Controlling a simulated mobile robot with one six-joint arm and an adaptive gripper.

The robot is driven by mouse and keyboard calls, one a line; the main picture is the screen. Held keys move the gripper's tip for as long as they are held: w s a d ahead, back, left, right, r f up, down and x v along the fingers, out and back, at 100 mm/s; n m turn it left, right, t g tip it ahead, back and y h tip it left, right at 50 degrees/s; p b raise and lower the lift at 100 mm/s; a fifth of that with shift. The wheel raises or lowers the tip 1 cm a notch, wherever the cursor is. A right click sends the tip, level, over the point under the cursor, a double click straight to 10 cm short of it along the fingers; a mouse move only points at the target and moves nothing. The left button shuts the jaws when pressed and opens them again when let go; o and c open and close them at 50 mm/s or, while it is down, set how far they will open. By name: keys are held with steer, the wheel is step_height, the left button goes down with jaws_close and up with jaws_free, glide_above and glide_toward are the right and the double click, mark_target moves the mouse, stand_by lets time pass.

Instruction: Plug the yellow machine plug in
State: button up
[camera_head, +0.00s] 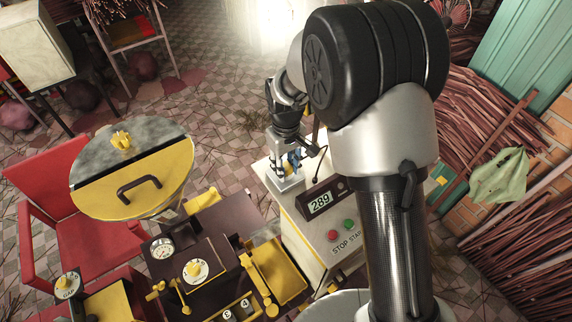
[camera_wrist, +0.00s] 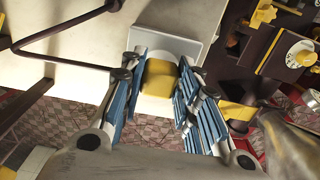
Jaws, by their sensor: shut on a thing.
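The yellow plug (camera_wrist: 158,78) is a small block between the blue-padded fingers of my gripper (camera_wrist: 160,68) in the wrist view. My gripper is shut on it. The plug lies in front of a pale square socket plate (camera_wrist: 192,48) on the cream cabinet top. In the head view my gripper (camera_head: 292,164) points down at the white socket box (camera_head: 286,184) at the cabinet's far end. The fingers hide the plug there. I cannot tell whether the plug touches the socket or sits in it.
The cream cabinet (camera_head: 318,248) carries a 289 display (camera_head: 320,203) and green and red buttons close to my arm. The yellow-and-brown machine (camera_head: 205,262) with a round hopper (camera_head: 135,168) stands to the left. A dark bent rod (camera_wrist: 60,35) crosses the wrist view.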

steer(key=shift+f, duration=0.35)
steer(key=o, duration=1.1)
steer(key=shift+r, duration=6.05)
steer(key=shift+d, duration=0.1)
steer(key=s+d+r+m+t+b, duration=0.4)
steer(key=s+d+b, duration=0.4)
steer(key=s, duration=0.5)
steer(key=s+d+f+m+b, duration=0.1)
steer(key=s+d, duration=0.1)
steer(key=s, duration=0.2)
steer(key=s+d+f+m+b, duration=0.1)
steer(key=s+d+f, duration=0.1)
steer(key=s, duration=0.2)
steer(key=s+d+f+b, duration=0.1)
steer(key=s+d, duration=0.1)
steer(key=s, duration=0.2)
steer(key=shift+s+f+m+t, duration=0.2)
steer(key=shift+f+m+t, duration=0.1)
steer(key=shift+m, duration=0.1)
